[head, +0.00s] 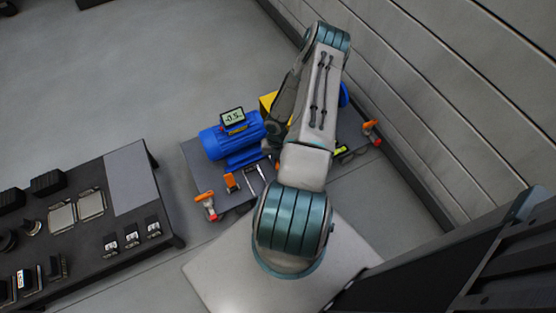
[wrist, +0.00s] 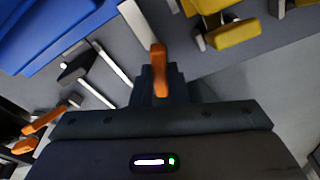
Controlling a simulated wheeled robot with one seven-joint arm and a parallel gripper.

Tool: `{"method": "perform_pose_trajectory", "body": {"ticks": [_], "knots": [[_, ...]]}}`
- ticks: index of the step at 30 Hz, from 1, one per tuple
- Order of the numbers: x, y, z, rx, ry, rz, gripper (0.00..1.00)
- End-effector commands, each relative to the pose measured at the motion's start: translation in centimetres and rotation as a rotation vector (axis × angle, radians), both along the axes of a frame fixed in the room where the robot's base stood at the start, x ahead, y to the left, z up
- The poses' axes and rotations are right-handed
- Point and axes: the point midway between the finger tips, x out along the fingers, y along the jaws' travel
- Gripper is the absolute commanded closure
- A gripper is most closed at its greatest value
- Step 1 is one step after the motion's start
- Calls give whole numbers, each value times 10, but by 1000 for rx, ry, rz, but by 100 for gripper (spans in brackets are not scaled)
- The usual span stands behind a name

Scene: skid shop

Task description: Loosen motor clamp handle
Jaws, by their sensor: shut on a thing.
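The motor (head: 228,140) is blue and sits on a dark skid plate, with a small display reading about -0.5 on top. It fills the upper left of the wrist view (wrist: 50,30). A clamp handle (wrist: 159,70) with an orange grip lies between the jaws of my gripper (wrist: 160,84), beside the motor. A pale bar (wrist: 134,20) runs close by its far end. My gripper is shut on this orange handle. In the head view my arm hides the gripper and the held handle. Whether the clamp is tight or loose cannot be told.
Orange-handled parts (head: 208,199) stand at the skid's near left corner, and another (head: 370,128) at its right. A yellow part (wrist: 236,33) is close to my gripper. A dark bench (head: 130,180) with parts stands left, a panelled wall (head: 440,100) right.

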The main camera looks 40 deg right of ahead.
Motion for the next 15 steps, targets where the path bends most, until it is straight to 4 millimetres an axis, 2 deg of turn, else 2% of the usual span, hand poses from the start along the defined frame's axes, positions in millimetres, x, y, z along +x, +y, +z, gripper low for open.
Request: {"method": "perform_pose_trajectory", "body": {"ticks": [1,12,15], "knots": [[-9,-2,-1,-4,21,37,100],[-10,-3,-2,-4,21,89,100],[-9,-3,-1,-5,21,174,100]]}}
